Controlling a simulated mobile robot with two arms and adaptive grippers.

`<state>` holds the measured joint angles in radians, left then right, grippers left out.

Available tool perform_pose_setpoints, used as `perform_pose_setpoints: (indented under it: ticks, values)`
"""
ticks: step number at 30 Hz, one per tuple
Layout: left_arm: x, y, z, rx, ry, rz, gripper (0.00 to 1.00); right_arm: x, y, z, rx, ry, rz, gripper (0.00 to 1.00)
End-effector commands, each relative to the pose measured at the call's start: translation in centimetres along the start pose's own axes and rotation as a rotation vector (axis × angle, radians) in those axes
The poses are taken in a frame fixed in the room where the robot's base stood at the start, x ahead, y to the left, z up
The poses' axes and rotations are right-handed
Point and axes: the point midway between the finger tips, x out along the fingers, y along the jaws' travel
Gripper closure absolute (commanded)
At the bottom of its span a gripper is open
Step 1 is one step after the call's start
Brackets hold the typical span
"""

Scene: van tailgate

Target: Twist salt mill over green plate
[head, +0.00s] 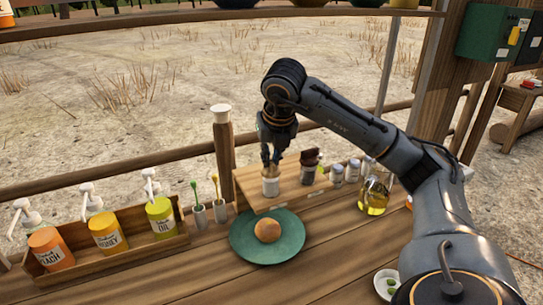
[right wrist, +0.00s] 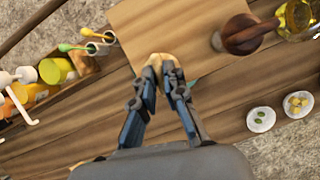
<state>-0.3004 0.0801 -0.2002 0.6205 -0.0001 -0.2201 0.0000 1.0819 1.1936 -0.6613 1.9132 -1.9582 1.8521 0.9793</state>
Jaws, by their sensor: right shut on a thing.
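The green plate (head: 247,248) lies on the wooden counter with a round bun (head: 267,231) on it. The salt mill (head: 271,187), with a pale body, is at the wooden stand behind the plate. My right gripper (head: 270,163) comes down on the mill from above and is shut on its top. In the right wrist view the mill's light wooden top (right wrist: 157,61) shows between the fingertips (right wrist: 163,72); the rest of it is hidden. I cannot tell whether its base touches the stand. My left gripper is in neither view.
A dark brown mill (head: 310,166) stands right of the salt mill, followed by small shakers (head: 345,172) and an oil bottle (head: 374,195). A crate (head: 120,258) of pump bottles is at left, with small cups (head: 210,212) beside it. A small white dish (head: 386,285) is at right.

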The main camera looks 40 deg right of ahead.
Motion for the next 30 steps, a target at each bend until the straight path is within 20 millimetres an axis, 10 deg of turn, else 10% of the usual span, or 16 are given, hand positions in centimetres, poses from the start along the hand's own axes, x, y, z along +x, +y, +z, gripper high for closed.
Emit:
perform_pose_setpoints:
  ticks: [7, 11, 23, 30]
  values:
    - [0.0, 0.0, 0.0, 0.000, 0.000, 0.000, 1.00, -0.1, 0.0, 0.1, 0.001, -0.002, 0.001, 1.00]
    - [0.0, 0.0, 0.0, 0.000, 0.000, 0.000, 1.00, -0.1, 0.0, 0.1, 0.000, -0.002, 0.001, 0.67]
    - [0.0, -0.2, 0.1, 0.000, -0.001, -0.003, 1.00, -0.6, 0.0, 0.1, -0.001, -0.002, 0.001, 0.66]
    - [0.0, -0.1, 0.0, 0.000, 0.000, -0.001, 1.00, -5.0, 0.1, 0.2, -0.002, -0.007, 0.005, 0.66]
